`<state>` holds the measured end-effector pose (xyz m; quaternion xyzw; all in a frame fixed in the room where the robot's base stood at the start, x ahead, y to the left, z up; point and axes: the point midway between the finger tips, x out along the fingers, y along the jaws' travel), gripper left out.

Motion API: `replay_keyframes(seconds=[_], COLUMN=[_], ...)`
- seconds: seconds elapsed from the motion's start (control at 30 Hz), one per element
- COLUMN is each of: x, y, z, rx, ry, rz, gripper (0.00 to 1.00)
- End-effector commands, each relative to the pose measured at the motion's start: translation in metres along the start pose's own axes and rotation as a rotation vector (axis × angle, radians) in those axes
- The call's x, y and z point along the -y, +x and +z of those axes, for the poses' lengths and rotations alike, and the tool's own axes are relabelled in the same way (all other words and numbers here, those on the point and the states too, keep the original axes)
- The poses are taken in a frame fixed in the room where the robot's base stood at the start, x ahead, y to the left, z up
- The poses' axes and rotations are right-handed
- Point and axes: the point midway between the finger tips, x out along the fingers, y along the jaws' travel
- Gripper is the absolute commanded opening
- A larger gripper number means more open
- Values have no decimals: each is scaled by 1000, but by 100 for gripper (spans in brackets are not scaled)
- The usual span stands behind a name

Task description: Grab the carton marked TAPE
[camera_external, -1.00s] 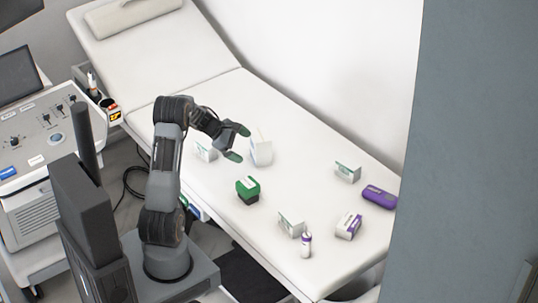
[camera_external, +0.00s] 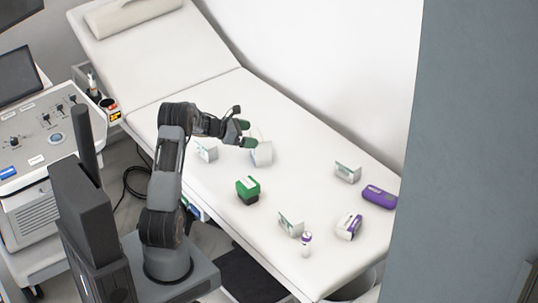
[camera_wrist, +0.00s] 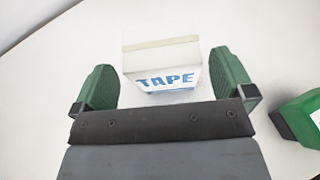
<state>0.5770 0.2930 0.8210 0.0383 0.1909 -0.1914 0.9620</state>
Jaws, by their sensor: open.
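The carton marked TAPE (camera_wrist: 163,66) is a white box with blue lettering. In the wrist view it lies between and just beyond my two green-padded fingers, its lettered face toward me. In the external view the carton (camera_external: 262,154) stands on the white couch, partly hidden behind my gripper (camera_external: 249,133). My gripper (camera_wrist: 160,82) is open, with one finger to each side of the carton in the picture. I cannot tell whether the fingers touch it.
On the couch (camera_external: 310,175) are a green and black box (camera_external: 248,190), small white and green cartons (camera_external: 207,150), a purple case (camera_external: 379,196), a purple and white box (camera_external: 348,226) and a small bottle (camera_external: 306,244). The green box (camera_wrist: 300,117) is at right in the wrist view.

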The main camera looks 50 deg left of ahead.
Motion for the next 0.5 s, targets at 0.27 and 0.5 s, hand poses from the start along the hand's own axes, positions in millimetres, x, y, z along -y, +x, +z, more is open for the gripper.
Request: replay_keyframes(seconds=[0.27, 0.5], x=[1, 1], y=[38, 52], z=[-6, -5], rx=[-1, -1], ry=[0, -1], rz=[-2, -1], gripper=[100, 100])
